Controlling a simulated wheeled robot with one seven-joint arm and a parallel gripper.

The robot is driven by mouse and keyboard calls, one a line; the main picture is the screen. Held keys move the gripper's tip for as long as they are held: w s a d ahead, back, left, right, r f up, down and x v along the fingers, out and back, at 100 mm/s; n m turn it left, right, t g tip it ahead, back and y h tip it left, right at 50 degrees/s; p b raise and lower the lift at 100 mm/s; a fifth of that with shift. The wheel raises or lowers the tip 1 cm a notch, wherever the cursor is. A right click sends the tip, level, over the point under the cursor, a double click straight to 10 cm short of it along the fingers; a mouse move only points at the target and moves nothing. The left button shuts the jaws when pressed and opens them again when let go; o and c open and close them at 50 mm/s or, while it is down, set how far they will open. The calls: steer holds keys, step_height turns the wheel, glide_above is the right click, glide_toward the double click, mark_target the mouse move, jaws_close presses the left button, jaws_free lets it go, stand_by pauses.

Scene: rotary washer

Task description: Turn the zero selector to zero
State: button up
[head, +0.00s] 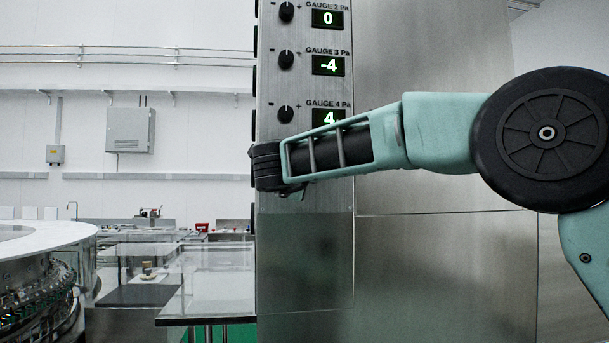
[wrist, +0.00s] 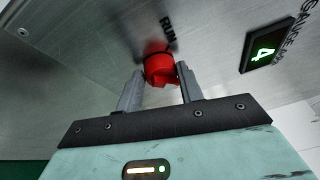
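A red selector knob (wrist: 160,68) with the label RUN beside it sits on the brushed steel panel in the wrist view. A label reading zero is not visible. My gripper (wrist: 160,86) is open, with one grey finger to the left of the knob's handle and one to the right. Gaps seem to show between the fingers and the handle; I cannot tell whether either finger touches it. In the head view my forearm and wrist cover that part of the panel, so the knob and my fingers are hidden.
Black knobs line the panel above my wrist: gauge 2 (head: 287,12), gauge 3 (head: 286,60) and gauge 4 (head: 286,114). Their displays read 0, -4 and 4. The gauge 4 display (wrist: 264,52) also shows in the wrist view. A glass-topped table (head: 210,285) stands left of the cabinet.

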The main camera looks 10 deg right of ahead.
steer(key=o, duration=0.4)
steer(key=shift+d, duration=0.15)
steer(key=shift+c, duration=0.2)
steer(key=b+v, duration=0.4)
steer(key=v, duration=1.3)
steer(key=shift+s, duration=0.15)
steer(key=shift+a, duration=0.25)
